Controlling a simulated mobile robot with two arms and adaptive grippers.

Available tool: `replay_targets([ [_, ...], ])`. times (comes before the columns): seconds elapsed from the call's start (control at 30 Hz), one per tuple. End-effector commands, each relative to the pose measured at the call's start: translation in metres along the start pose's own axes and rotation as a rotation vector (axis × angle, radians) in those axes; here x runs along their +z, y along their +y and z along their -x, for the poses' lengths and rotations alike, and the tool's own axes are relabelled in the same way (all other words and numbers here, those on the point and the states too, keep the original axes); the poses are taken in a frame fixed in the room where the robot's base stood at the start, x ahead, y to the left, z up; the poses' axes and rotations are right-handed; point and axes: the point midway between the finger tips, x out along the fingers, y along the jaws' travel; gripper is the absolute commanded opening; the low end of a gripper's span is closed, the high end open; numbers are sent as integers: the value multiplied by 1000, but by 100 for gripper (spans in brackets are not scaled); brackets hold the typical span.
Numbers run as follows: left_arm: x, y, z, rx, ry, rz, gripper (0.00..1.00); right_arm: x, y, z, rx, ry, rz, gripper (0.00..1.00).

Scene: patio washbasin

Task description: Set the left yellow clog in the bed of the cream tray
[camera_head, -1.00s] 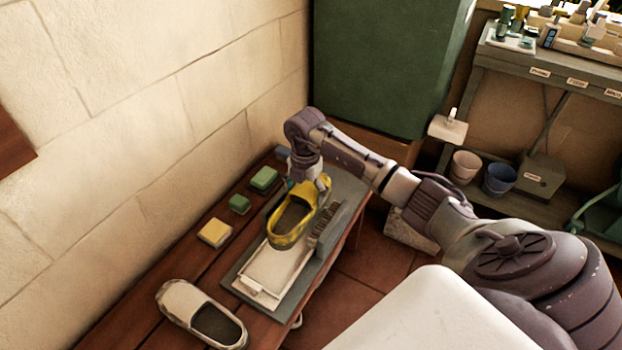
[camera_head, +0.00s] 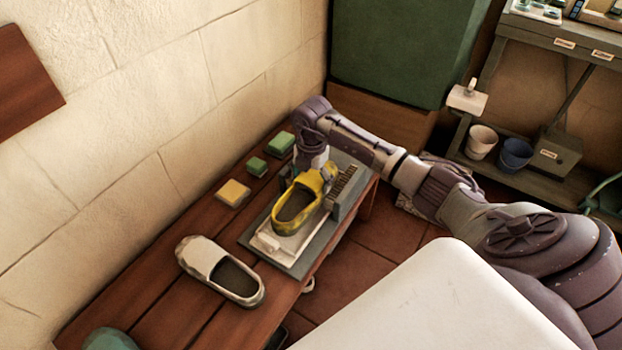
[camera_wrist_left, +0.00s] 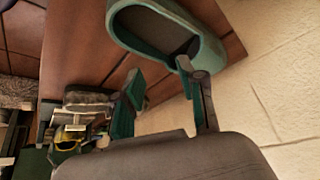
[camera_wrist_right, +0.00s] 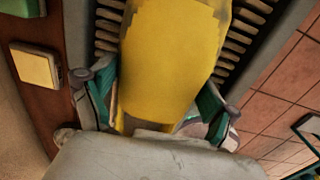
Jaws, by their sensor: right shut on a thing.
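The yellow clog (camera_head: 283,222) is over the cream tray (camera_head: 266,243), with its open end toward the tray's near end. I cannot tell whether its sole touches the tray bed, which it mostly hides. My right gripper (camera_head: 325,172) is shut on the clog's far end. In the right wrist view the yellow clog (camera_wrist_right: 172,60) fills the space between the fingers (camera_wrist_right: 158,108). My left gripper (camera_wrist_left: 160,88) is open and empty in the left wrist view, near a green clog (camera_wrist_left: 205,50). It is outside the head view.
A grey board (camera_head: 255,235) carries the tray, with a dark slatted piece (camera_head: 345,185) beside it. A white clog (camera_head: 200,257) lies nearer on the wooden bench. A yellow block (camera_head: 233,192) and green blocks (camera_head: 257,166) line the wall side.

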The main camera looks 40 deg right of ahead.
Motion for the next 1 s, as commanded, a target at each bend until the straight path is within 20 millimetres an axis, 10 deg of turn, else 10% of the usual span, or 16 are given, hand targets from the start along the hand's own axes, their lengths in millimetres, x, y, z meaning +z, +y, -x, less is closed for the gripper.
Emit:
replay_targets([
  [1.0,-82,11,-2,23,417,-9,40,0,0,-20,1,1,0,44],
])
